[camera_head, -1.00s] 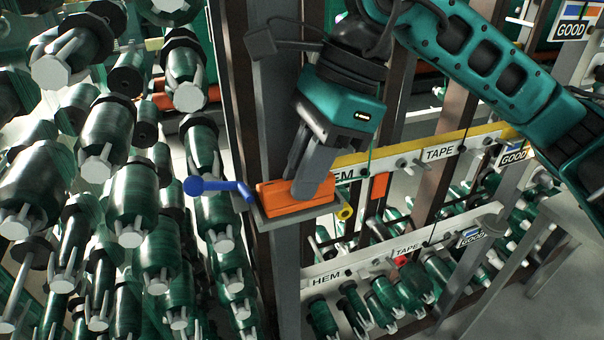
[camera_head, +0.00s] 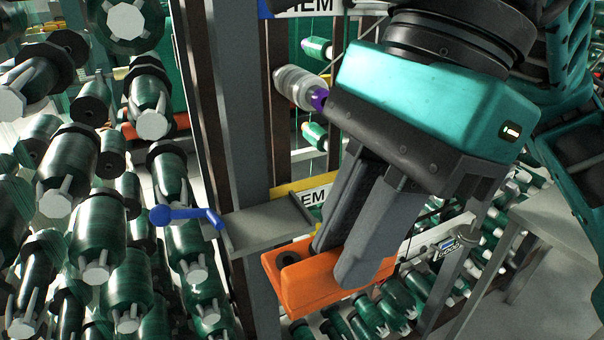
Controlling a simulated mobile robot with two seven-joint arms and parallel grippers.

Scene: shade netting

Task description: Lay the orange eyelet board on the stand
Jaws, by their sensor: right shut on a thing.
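The orange eyelet board (camera_head: 310,287) is held in my right gripper (camera_head: 345,265), which is shut on it. A dark round eyelet shows near its left end; the fingers cover part of its top. The board hangs in front of and to the lower right of a small grey shelf-like stand (camera_head: 265,228) on the upright post. The stand's top is bare. Whether the board touches the stand's edge I cannot tell. My left gripper is not in view.
A blue crank handle (camera_head: 185,216) juts out left of the stand. Green thread spools (camera_head: 92,235) crowd the left side, and more spools lie below the board. A grey table (camera_head: 545,225) stands at the right.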

